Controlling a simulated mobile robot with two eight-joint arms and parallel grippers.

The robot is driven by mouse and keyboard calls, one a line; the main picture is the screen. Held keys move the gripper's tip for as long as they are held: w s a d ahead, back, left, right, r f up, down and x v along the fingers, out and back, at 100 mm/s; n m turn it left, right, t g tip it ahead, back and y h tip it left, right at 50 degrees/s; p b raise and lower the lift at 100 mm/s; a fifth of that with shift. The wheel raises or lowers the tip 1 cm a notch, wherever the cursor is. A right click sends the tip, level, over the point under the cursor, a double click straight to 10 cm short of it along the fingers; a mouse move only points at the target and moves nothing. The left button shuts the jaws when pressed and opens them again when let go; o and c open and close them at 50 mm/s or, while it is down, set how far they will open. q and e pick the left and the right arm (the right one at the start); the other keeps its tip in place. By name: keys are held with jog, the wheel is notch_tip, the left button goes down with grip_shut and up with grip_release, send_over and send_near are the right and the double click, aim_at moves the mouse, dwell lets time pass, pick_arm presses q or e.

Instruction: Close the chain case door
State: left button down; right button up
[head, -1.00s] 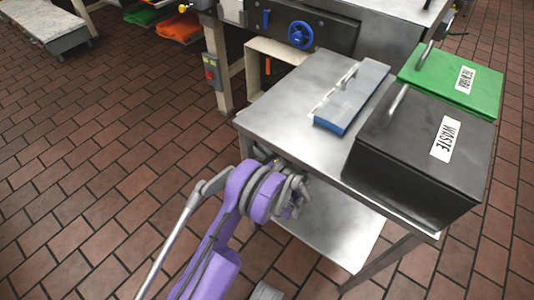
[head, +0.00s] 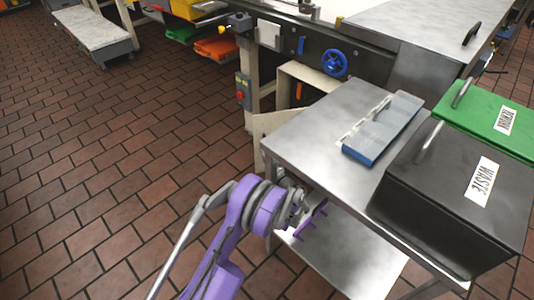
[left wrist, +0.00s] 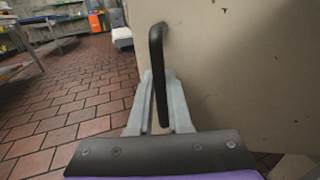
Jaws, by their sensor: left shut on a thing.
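The chain case door shows in the left wrist view as a large flat beige panel (left wrist: 235,70) with a black bar handle (left wrist: 157,45). The two grey fingers of my left gripper (left wrist: 160,100) are shut on this handle, one on each side. In the head view a beige panel (head: 268,122), likely the door, stands behind the left corner of the steel table. Above it is the beige-framed chain case (head: 290,78), with an orange lever (head: 299,90) in its opening. My right gripper is out of view.
The steel table (head: 300,140) carries a blue-edged clear tray (head: 370,153), a black WASTE bin (head: 440,200) and a green bin (head: 485,110). A blue handwheel (head: 334,63) is on the machine behind. The brick-tiled floor (head: 120,160) at left is free.

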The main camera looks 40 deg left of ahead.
aim_at(261, 126)
pick_arm(q)
jog(key=c, duration=0.8)
grip_release()
jog(key=shift+c, duration=0.2)
notch_tip(261, 126, up, 10)
jog(key=p, duration=0.2)
jog(key=shift+p, duration=0.35)
jog(key=shift+c, duration=0.3)
